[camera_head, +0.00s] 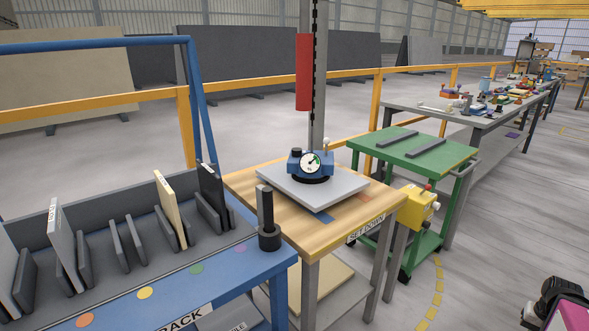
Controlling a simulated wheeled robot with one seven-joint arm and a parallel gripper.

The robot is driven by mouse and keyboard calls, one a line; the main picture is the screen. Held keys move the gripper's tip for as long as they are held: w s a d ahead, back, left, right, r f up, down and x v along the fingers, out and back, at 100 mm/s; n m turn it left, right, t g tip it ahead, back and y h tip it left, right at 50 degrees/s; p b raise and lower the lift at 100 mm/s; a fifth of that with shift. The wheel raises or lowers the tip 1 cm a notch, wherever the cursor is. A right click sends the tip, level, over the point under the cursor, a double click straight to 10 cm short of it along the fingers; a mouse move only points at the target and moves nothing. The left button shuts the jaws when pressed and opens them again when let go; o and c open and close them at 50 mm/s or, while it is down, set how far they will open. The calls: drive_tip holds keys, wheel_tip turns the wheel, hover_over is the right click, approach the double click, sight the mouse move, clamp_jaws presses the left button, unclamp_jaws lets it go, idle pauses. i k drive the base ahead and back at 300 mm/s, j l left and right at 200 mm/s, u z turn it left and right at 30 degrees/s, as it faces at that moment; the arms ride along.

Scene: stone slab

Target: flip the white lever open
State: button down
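The white lever (326,144) is a small pale knob on a short stem. It stands roughly upright at the right rear of a blue lifting device (311,163) with a round dial on its front. A small black knob (296,152) is on the device's left. The device sits on a black round base on a light grey slab (313,187), which lies on a wooden-topped table (262,211). The lever is too small to tell its exact setting. A black and magenta part of my arm shows at the bottom right corner, far from the lever. My gripper's fingers are not visible.
A blue rack (245,268) with upright slabs stands at the left, with a dark post (267,222) at its corner. A red cylinder (303,72) and chain hang above the device. A yellow box (416,207) and green cart (450,157) stand right. Floor at right is clear.

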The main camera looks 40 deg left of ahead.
sight(326, 141)
drive_tip(key=u, duration=1.95)
